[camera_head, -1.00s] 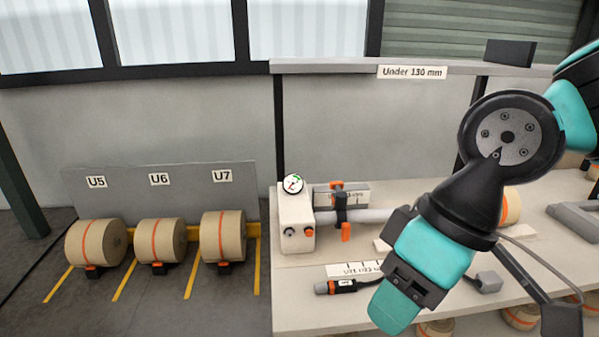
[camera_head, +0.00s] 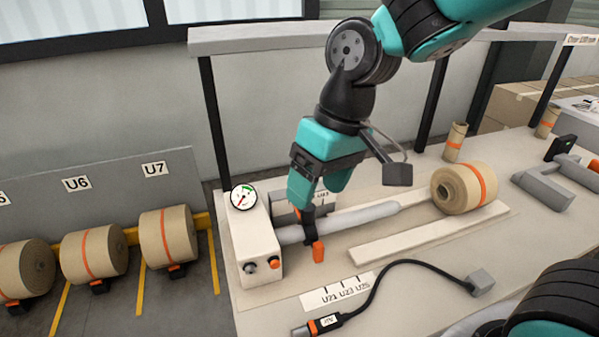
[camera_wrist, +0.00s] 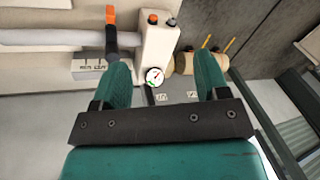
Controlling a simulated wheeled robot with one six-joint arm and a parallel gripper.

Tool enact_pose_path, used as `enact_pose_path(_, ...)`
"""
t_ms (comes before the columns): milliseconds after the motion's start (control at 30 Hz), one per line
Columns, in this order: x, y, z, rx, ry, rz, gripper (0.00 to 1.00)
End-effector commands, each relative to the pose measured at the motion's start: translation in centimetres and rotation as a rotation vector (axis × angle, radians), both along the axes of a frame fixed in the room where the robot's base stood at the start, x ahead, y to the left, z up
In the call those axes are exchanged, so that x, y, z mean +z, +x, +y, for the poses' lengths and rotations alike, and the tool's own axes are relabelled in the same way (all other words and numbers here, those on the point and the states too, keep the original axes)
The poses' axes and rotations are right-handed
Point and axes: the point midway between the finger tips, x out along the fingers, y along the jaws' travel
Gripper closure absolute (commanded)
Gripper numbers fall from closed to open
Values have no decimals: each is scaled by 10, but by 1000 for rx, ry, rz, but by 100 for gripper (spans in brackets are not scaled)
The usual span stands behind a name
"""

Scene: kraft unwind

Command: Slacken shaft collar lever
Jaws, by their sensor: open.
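The shaft collar (camera_head: 307,222) is a dark clamp around the grey shaft (camera_head: 360,216), close to the white gauge box (camera_head: 255,240). Its lever has an orange tip (camera_head: 318,251) hanging down at the front of the shaft. In the wrist view the dark collar (camera_wrist: 111,42) and orange tip (camera_wrist: 110,14) show at the upper left, near the left finger. My gripper (camera_head: 318,188) is open and empty, pointing down just above and behind the collar. Its fingers hide the collar's upper part in the head view. Contact cannot be told.
A black cable with an orange-banded plug (camera_head: 322,323) lies at the bench front. A gauge (camera_head: 243,197) tops the box. A marked strip (camera_head: 342,291) lies in front.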

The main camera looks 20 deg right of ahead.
Motion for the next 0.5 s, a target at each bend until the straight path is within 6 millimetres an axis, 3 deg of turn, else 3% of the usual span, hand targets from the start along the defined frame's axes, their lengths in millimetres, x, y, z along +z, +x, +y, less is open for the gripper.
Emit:
enact_pose_path(33, 3, 32, -1, -50, -30, 19, 32)
enact_pose_path(200, -25, 126, -15, -227, -135, 50, 32)
enact_pose_path(333, -55, 174, -27, -334, -199, 66, 32)
enact_pose_path(500, -81, 202, -37, -407, -242, 73, 32)
